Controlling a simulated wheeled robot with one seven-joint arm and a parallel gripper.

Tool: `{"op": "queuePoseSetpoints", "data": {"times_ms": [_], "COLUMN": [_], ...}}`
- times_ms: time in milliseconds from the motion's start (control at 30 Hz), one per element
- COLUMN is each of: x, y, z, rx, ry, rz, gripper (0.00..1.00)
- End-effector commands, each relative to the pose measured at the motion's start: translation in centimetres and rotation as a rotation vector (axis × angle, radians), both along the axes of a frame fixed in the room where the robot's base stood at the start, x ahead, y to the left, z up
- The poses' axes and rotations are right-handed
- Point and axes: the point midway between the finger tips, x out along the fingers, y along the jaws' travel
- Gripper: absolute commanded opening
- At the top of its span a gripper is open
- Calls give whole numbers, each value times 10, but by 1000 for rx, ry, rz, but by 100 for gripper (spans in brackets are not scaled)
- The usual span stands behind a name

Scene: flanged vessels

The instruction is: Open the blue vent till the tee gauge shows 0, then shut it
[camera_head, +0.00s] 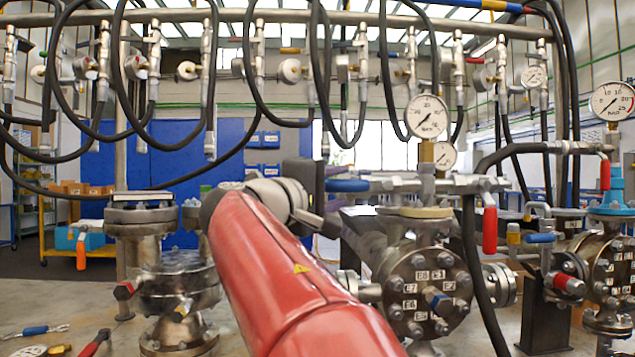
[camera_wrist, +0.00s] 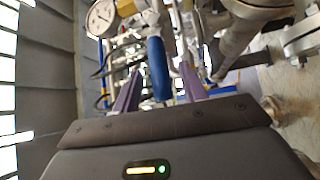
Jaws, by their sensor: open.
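The blue vent handle (camera_head: 347,185) sticks out to the left of the valve pipework on top of the central flanged vessel. In the wrist view the blue handle (camera_wrist: 157,68) lies lengthwise between the two purple fingers of my gripper (camera_wrist: 160,76). The fingers are apart, with a gap on each side of the handle. A gauge (camera_wrist: 101,18) shows in the wrist view.
A red-handled lever (camera_head: 489,229) hangs right of the central vessel (camera_head: 419,287). A smaller gauge (camera_head: 443,155) sits behind. Another vessel (camera_head: 178,280) stands at left. Black hoses (camera_head: 478,270) loop overhead and down at right. Loose tools (camera_head: 40,331) lie at the table's front left.

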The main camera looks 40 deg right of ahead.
Motion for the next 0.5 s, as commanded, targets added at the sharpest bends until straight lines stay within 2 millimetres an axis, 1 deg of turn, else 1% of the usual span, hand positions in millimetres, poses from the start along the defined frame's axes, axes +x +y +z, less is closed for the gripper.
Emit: {"op": "queuePoseSetpoints", "data": {"times_ms": [33,100,200,333,500], "x": [1,4,7,8,8], "y": [-8,-18,-29,-36,-37], "z": [3,4,5,5,5], "rx": [0,1,2,2,2], "ry": [0,0,1,1,0], "rz": [-2,-2,0,1,2], "gripper": [43,43,43,43,43]}}
